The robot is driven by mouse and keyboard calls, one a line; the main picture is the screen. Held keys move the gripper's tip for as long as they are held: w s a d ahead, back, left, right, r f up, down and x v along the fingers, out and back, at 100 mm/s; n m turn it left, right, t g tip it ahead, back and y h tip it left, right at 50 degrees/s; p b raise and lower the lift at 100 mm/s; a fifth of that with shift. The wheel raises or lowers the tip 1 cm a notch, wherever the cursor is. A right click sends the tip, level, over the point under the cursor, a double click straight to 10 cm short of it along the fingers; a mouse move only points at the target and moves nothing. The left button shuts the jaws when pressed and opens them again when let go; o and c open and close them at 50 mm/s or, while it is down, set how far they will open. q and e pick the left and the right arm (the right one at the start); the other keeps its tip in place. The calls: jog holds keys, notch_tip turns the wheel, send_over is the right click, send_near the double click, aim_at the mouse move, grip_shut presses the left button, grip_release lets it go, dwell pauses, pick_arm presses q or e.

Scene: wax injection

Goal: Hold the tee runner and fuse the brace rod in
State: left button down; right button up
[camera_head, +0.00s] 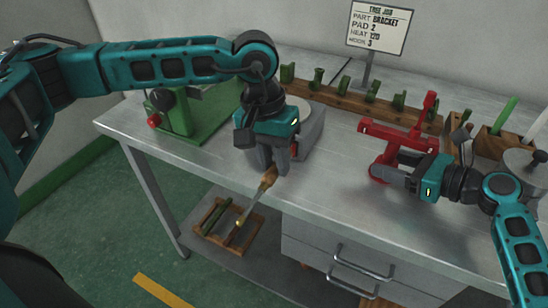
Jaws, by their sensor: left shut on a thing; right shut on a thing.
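My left gripper (272,170) is shut on the wooden handle (267,182) of a thin-bladed tool. The tool hangs tilted down past the table's front edge, with a small yellow glow near its tip. My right gripper (384,172) is shut on a red branched piece (395,132), which looks like the tee runner. The piece is held over the right part of the table, with one arm standing up at its right end. The fingers hide part of it. I cannot tell a separate brace rod from the red parts.
A wooden rack (330,97) with several green pieces stands along the back of the metal table (205,143). A green machine (205,108) is at left, a grey device (308,125) behind my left gripper. A sign (380,26) stands behind. A wooden tray (252,243) lies below.

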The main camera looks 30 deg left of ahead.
pick_arm(q)
jog(key=shift+d+r+n, duration=0.35)
jog(key=shift+d+n, duration=0.05)
jog(key=shift+n, duration=0.2)
jog(key=s+d+r+n+y, duration=0.15)
jog(key=d+r+n, duration=0.45)
jog(key=n, duration=0.8)
jog(key=s+d+r+n+y, duration=0.1)
jog(key=d+r+n+y, duration=0.35)
jog(key=n, duration=0.95)
jog(key=shift+h, duration=0.9)
jog(key=shift+w+d+f, duration=0.15)
jog(key=shift+w+d, duration=0.7)
jog(key=shift+w, duration=0.1)
jog(key=shift+w+d+f, duration=0.1)
jog(key=shift+w+d, duration=0.7)
jog(key=shift+w, duration=0.1)
jog(key=shift+w+d+f, duration=0.1)
jog(key=shift+w+d, duration=0.3)
jog(key=shift+w, duration=0.25)
jog(key=shift+s+a+r, duration=0.55)
jog(key=shift+s+r, duration=0.15)
jog(key=shift+s, duration=0.15)
jog(key=shift+s+a+r, duration=0.5)
jog(key=shift+s+r, duration=0.15)
jog(key=shift+s, duration=0.2)
